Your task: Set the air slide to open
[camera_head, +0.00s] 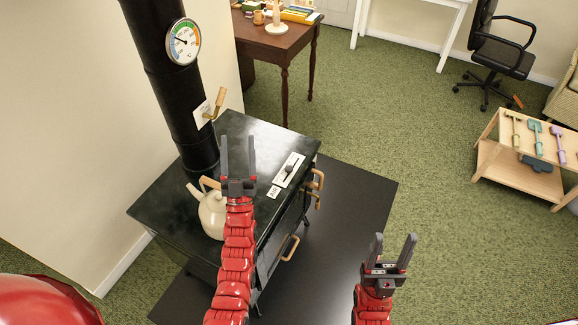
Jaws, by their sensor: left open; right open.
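The air slide (289,169) is a small dark knob on a pale plate on the stove top, near its right edge. A small label reading AIR (273,191) lies beside the plate's lower end. The black stove (160,207) stands in the middle left. My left gripper (238,160) is open and empty above the stove top, left of the slide and apart from it. The slide's markings are too small to read.
A cream kettle (212,214) stands on the stove, left of my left arm. The black flue (165,85) rises behind, with a round gauge (183,41) and a wooden-handled lever (217,103). Wooden handles (318,180) stick out from the stove's right side. The mat's right part is clear.

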